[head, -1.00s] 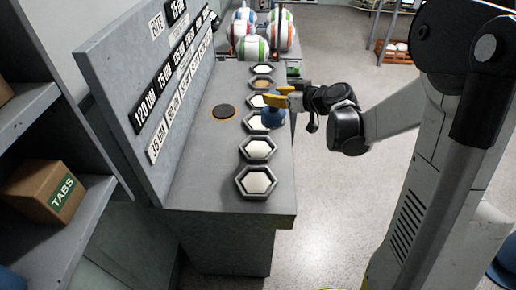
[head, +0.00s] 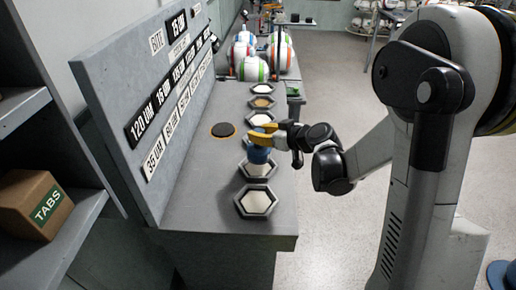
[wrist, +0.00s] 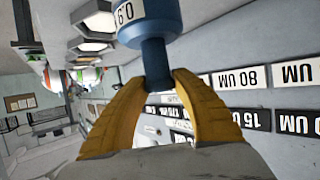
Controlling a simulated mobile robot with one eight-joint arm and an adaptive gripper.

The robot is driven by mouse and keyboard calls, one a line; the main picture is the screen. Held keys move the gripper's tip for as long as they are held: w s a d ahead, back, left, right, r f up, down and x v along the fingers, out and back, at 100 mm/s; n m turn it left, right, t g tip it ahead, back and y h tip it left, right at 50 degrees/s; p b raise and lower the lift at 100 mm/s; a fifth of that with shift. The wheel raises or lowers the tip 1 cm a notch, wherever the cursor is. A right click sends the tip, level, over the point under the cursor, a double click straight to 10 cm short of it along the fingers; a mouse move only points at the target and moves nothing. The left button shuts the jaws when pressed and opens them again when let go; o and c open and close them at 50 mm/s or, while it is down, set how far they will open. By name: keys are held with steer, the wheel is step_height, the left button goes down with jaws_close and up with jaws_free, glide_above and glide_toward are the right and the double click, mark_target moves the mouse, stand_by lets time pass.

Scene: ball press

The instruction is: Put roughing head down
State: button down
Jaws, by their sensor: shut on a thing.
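The roughing head is a blue stepped cylinder (wrist: 152,28) with a white label at its edge, seen in the wrist view. My gripper (wrist: 155,85) has its yellow fingers shut around the narrow neck of this blue head. In the head view the blue head (head: 258,154) hangs under the yellow fingers of my gripper (head: 262,135), over the row of hexagonal holders. It is in front of the holder second from the near end (head: 256,173) and hides part of it. I cannot tell whether it touches that holder.
Several hexagonal holders with pale pads line the grey bench (head: 195,212), the nearest holder (head: 256,201) being empty. A sloped label board (head: 140,105) rises at the left. Striped balls (head: 250,67) stand at the far end.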

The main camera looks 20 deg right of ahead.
mark_target(258, 147)
steer(key=shift+s+a+f, duration=0.15)
steer(key=shift+a+f, duration=0.15)
steer(key=shift+f+b, duration=1.05)
steer(key=shift+f, duration=0.75)
steer(key=shift+f, duration=0.2)
steer(key=c, duration=1)
jaws_free()
steer(key=shift+c, duration=0.2)
